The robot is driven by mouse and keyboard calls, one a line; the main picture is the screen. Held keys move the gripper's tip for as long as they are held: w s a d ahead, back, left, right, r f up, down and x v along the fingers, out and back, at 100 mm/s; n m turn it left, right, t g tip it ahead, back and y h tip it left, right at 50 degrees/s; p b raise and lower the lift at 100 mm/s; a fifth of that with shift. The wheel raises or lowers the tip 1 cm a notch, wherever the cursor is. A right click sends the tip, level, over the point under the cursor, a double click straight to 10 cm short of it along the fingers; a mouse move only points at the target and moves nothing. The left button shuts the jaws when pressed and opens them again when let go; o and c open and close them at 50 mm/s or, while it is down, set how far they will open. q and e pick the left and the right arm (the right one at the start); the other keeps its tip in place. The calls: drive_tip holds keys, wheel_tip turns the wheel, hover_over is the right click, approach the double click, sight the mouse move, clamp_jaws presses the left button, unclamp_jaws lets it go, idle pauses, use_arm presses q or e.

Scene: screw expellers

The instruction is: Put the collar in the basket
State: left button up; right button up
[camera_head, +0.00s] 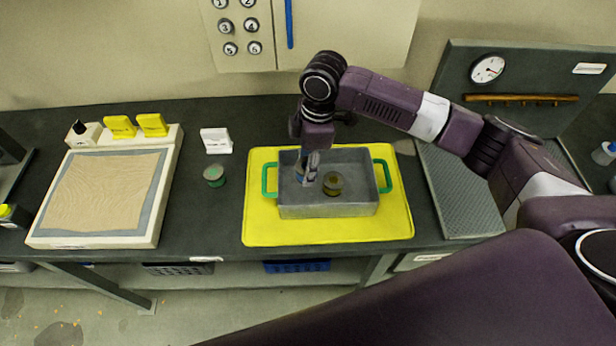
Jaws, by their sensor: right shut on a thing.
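A grey metal basket (328,211) with green handles sits on a yellow mat (265,228) on the dark bench. My right gripper (308,178) points down inside the left half of the basket. It is shut on a small round part, likely the collar (299,170), which its fingers mostly hide. I cannot tell whether this part touches the basket floor. Another short round part (333,183), olive on top, lies in the basket just right of the gripper. My left gripper is not in view.
A small green-topped round part (214,175) stands on the bench left of the mat, near a white card (216,140). A cloth-covered tray (104,190) with yellow cards is at the left. A grey panel with a gauge (487,69) stands at the right.

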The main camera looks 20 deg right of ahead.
sight(307, 190)
drive_tip(key=shift+f, duration=0.95)
wheel_tip(307, 190, down, 4)
drive_tip(key=shift+f+p, duration=0.1)
drive_tip(key=shift+p, duration=0.4)
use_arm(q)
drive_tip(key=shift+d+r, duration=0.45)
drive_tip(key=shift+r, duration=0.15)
use_arm(e)
drive_tip(key=shift+f, duration=0.1)
drive_tip(key=shift+f, duration=0.2)
drive_tip(key=o, duration=1.3)
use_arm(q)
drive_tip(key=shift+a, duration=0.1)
